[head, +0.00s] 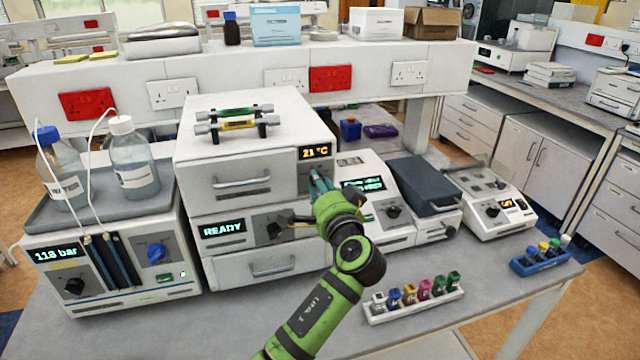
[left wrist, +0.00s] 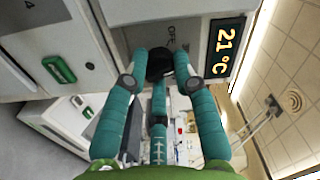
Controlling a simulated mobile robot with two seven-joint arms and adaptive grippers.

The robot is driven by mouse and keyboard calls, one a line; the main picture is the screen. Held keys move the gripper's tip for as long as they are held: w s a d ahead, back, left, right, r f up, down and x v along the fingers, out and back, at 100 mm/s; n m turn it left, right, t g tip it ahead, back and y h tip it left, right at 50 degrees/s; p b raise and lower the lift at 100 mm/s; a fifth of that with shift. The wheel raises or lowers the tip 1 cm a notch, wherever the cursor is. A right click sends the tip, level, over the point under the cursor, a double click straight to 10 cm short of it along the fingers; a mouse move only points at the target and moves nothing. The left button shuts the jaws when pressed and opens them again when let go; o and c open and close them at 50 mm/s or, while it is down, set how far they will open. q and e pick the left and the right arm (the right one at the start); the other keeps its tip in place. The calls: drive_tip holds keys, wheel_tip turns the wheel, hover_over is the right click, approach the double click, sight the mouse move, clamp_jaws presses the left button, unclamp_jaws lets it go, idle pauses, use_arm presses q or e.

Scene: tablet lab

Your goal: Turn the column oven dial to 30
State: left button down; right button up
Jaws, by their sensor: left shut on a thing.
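The column oven (head: 225,165) is the white top unit of the stack in the middle of the bench. Its display (head: 315,151) reads 21 °C and also shows in the left wrist view (left wrist: 224,48). The dark oven dial (left wrist: 159,62) sits beside the display on a grey panel with small printed marks. My left gripper (head: 320,184) is at this panel, with its teal fingers (left wrist: 165,72) closed around the dial. In the head view the fingers hide the dial. The fingers cover part of the scale, and I cannot read the pointer. My right gripper is not in view.
Below the oven is a unit reading READY (head: 222,230). A pump unit reading 118 bar (head: 58,254) with two bottles stands left. Right are a unit with a green display (head: 364,184) and a vial rack (head: 415,306).

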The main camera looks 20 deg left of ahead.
use_arm(q)
drive_tip(key=shift+r, duration=0.15)
drive_tip(key=c, duration=1)
unclamp_jaws()
drive_tip(key=shift+w, duration=0.1)
drive_tip(key=shift+d, duration=0.1)
drive_tip(key=v, duration=0.7)
drive_tip(key=shift+s+d, duration=0.15)
drive_tip(key=shift+s, duration=0.1)
